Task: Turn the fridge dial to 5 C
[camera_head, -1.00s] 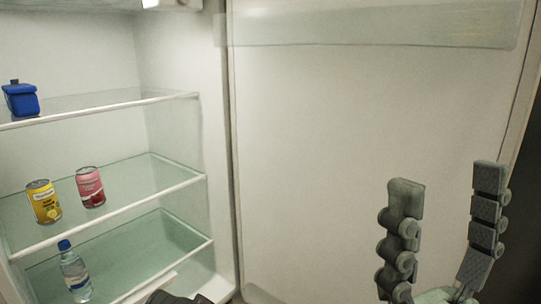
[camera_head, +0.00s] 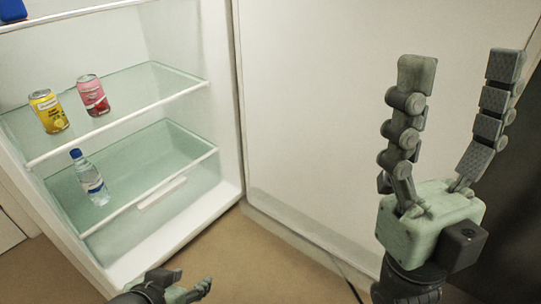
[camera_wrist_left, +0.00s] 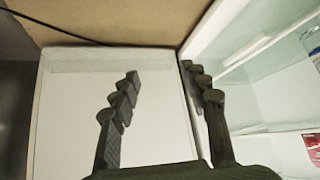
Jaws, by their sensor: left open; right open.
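The fridge stands open, with its inside (camera_head: 190,30) at the left and its door (camera_head: 310,110) at the right in the head view. The dial does not show in any view now. My left gripper (camera_head: 186,282) is open and empty, low at the bottom edge of the head view, in front of the fridge base. In the left wrist view its two fingers (camera_wrist_left: 160,75) are spread apart, with the white door panel behind them. My right gripper (camera_head: 462,66) is open and empty, fingers pointing up, in front of the door.
A yellow can (camera_head: 48,111) and a pink can (camera_head: 92,95) stand on a glass shelf (camera_head: 150,85). A water bottle (camera_head: 89,178) stands in the lower compartment. A blue container (camera_head: 12,10) is cut off at the top left. Brown floor (camera_head: 255,260) lies below.

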